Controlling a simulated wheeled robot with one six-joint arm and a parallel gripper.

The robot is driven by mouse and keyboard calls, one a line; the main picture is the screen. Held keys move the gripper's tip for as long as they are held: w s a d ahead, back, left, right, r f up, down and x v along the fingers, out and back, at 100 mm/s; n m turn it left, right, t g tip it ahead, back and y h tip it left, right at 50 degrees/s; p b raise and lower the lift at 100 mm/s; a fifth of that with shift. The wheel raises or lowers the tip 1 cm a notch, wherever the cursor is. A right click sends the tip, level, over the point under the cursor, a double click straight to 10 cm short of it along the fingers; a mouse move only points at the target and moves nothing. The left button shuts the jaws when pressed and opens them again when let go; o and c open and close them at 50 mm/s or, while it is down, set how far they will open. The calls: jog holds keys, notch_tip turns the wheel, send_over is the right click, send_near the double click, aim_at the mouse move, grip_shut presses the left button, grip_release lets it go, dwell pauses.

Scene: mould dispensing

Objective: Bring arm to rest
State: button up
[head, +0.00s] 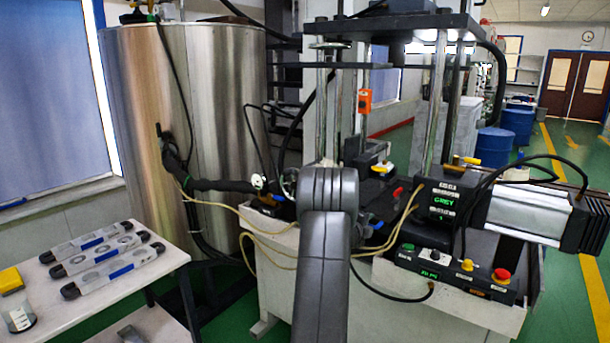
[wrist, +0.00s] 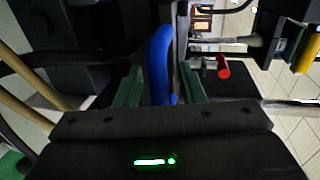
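My arm (head: 322,260) rises in the middle of the head view, and its end is hidden there behind its own links. In the wrist view my gripper (wrist: 162,75) has two green fingers that stand apart. A curved blue handle (wrist: 161,55) lies between them, with narrow dark gaps seeming to show on both sides. The fingers do not look closed on it. What the handle is fixed to is dark and unclear.
The dispensing machine (head: 440,200) with its posts, hoses and cables surrounds my arm. A steel tank (head: 190,100) stands behind left. Green floor is open at right.

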jog(key=f+b+v, duration=0.1)
jog(key=f+v, duration=0.2)
jog(key=v, duration=1.9)
jog(key=s+f+b+v, duration=0.1)
jog(key=f+v, duration=0.3)
jog(key=v, duration=1.7)
jog(key=shift+s+a, duration=0.4)
jog(key=shift+a, duration=0.25)
jog(key=shift+r, duration=0.1)
